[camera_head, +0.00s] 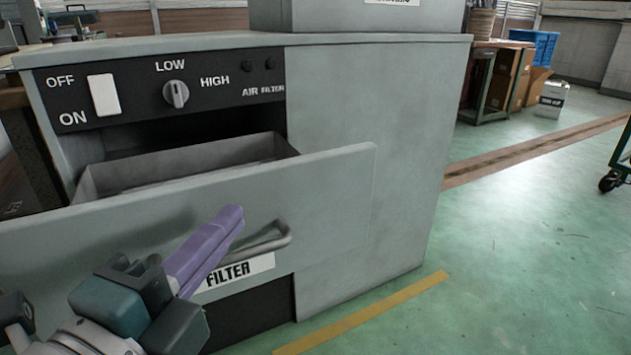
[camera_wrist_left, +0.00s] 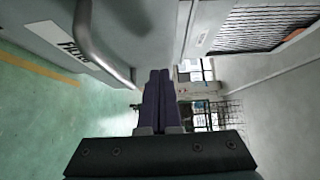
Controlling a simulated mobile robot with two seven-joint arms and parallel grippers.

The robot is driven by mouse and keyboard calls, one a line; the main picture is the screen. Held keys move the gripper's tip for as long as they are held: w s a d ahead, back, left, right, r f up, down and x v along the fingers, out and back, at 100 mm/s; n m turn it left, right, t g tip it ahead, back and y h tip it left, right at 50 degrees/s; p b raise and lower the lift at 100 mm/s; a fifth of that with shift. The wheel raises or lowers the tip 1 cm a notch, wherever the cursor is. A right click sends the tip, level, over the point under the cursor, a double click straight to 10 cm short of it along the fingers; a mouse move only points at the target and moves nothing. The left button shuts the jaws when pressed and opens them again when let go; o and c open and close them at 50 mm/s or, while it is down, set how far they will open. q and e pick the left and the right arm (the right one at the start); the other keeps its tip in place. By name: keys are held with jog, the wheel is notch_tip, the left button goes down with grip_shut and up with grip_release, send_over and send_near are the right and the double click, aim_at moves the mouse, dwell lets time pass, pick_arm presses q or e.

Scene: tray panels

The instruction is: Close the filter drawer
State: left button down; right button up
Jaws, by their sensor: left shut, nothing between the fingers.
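The filter drawer (camera_head: 330,195) is pulled open from the grey air filter cabinet (camera_head: 370,100). Its front panel stands out from the cabinet, with the open box behind it. A bar handle (camera_head: 272,238) and a FILTER label (camera_head: 238,272) are on the panel. My left gripper (camera_head: 232,218), with purple fingers, is shut and empty in front of the panel, just left of the handle in the head view. In the left wrist view the shut fingers (camera_wrist_left: 158,85) are beside the handle (camera_wrist_left: 95,45); I cannot tell whether they touch the panel. My right gripper is not in view.
The cabinet has a white switch (camera_head: 104,95) and a knob (camera_head: 176,94) above the drawer. Green floor (camera_head: 520,230) to the right is mostly free. A workbench (camera_head: 495,80), blue crate (camera_head: 535,45) and wheeled cart (camera_head: 620,160) stand farther off.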

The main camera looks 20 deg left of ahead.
aim_at(202, 190)
pick_arm(q)
jog(key=shift+w+a, duration=0.65)
jog(key=shift+a, duration=0.3)
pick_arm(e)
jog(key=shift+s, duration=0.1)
